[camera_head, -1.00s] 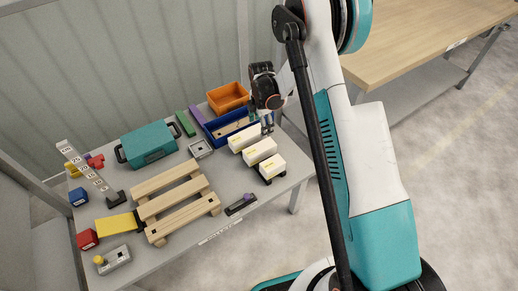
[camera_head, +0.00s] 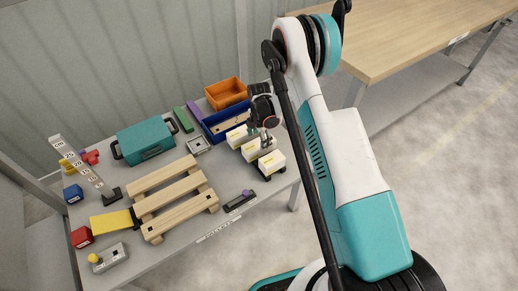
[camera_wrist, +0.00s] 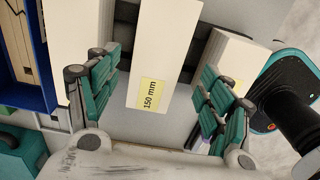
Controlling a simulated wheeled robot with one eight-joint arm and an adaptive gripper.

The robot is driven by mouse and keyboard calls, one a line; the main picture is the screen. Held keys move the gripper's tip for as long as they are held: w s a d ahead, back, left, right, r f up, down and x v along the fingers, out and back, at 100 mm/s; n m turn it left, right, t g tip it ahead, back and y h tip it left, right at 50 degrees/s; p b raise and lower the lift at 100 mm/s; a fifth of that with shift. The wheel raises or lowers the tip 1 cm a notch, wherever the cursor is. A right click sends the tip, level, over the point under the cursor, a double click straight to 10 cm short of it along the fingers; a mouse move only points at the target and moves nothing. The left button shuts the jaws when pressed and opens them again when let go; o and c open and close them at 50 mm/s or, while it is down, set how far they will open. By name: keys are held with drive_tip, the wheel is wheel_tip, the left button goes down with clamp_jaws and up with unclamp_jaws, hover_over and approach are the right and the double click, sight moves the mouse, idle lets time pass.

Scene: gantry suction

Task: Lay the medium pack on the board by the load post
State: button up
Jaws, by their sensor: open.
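Three white packs stand in a row at the table's right end: a left one (camera_head: 236,137), a middle one (camera_head: 254,151) and a right one (camera_head: 271,163). My gripper (camera_head: 260,136) is open over the middle pack. In the wrist view, a white pack (camera_wrist: 166,45) labelled 150 mm lies between the spread fingers of my gripper (camera_wrist: 158,95), with gaps on both sides. A slatted wooden board (camera_head: 172,203) lies mid-table. A post with a number scale (camera_head: 75,160) leans at the table's left. A flat yellow piece (camera_head: 112,222) lies beside the wooden board.
A blue bin (camera_head: 224,127) and an orange bin (camera_head: 226,92) stand behind the packs. A teal case (camera_head: 145,139), a small grey tray (camera_head: 198,145) and a dark bar with a purple part (camera_head: 239,201) are nearby. Red and blue blocks sit at the left edge.

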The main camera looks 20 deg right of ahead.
sight(259, 143)
drive_tip(key=f, duration=0.1)
drive_tip(key=f+b, duration=0.1)
drive_tip(key=f, duration=0.1)
drive_tip(key=f+b, duration=0.1)
drive_tip(key=f, duration=0.1)
drive_tip(key=shift+w, duration=0.25)
drive_tip(key=shift+r, duration=0.1)
drive_tip(key=c, duration=1.4)
drive_tip(key=shift+r, duration=0.1)
